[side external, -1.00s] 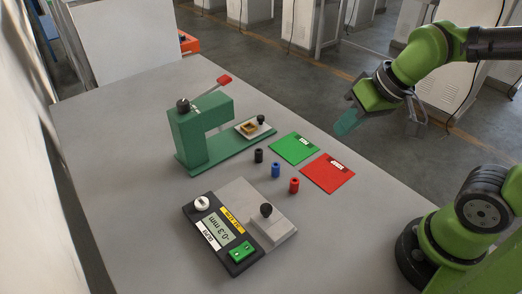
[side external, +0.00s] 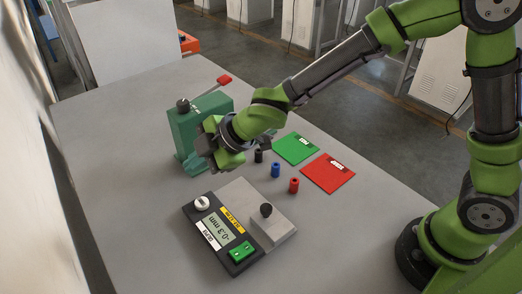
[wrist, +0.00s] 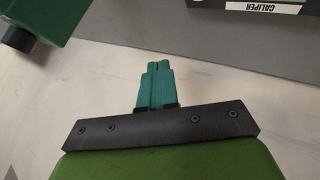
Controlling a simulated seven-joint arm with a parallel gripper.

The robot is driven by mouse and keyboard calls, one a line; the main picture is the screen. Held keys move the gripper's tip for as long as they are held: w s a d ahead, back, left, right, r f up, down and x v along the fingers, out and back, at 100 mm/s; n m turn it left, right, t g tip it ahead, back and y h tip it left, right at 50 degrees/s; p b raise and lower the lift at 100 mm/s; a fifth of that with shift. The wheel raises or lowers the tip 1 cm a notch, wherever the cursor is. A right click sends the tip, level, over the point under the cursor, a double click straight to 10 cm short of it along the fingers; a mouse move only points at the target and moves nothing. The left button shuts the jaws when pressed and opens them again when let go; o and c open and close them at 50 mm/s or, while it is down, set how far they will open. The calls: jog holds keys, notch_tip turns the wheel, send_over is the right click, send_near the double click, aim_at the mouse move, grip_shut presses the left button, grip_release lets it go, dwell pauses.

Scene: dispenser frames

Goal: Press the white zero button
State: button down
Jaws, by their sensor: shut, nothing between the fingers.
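The white zero button (side external: 202,202) is a round white knob at the back left corner of the dark caliper unit (side external: 217,260). The unit's display (side external: 219,229) reads -0.3 mm, and a green button block (side external: 241,250) sits at its front right. My gripper (wrist: 157,68) is shut and empty, its teal fingers together in the wrist view. In the side view my wrist is beside the green press, above and behind the white button, apart from it; the fingertips are hard to make out there. The caliper's label (wrist: 262,7) shows at the top right of the wrist view; the white button is out of that view.
The green press (side external: 184,135) with a red-tipped lever (side external: 224,80) stands close behind my gripper. Black, blue (side external: 276,170) and red (side external: 294,185) cylinders stand to the right, before the green (side external: 295,149) and red (side external: 328,174) mats. The table left of the caliper is clear.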

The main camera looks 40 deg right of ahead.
aim_at(205, 203)
dwell(0.4)
jog(key=shift+f, duration=4.4)
jog(key=shift+f, duration=0.4)
jog(key=shift+f, duration=0.4)
jog(key=shift+r, duration=0.1)
jog(key=shift+d+r, duration=0.1)
jog(key=shift+r, duration=0.65)
jog(key=shift+r, duration=2.5)
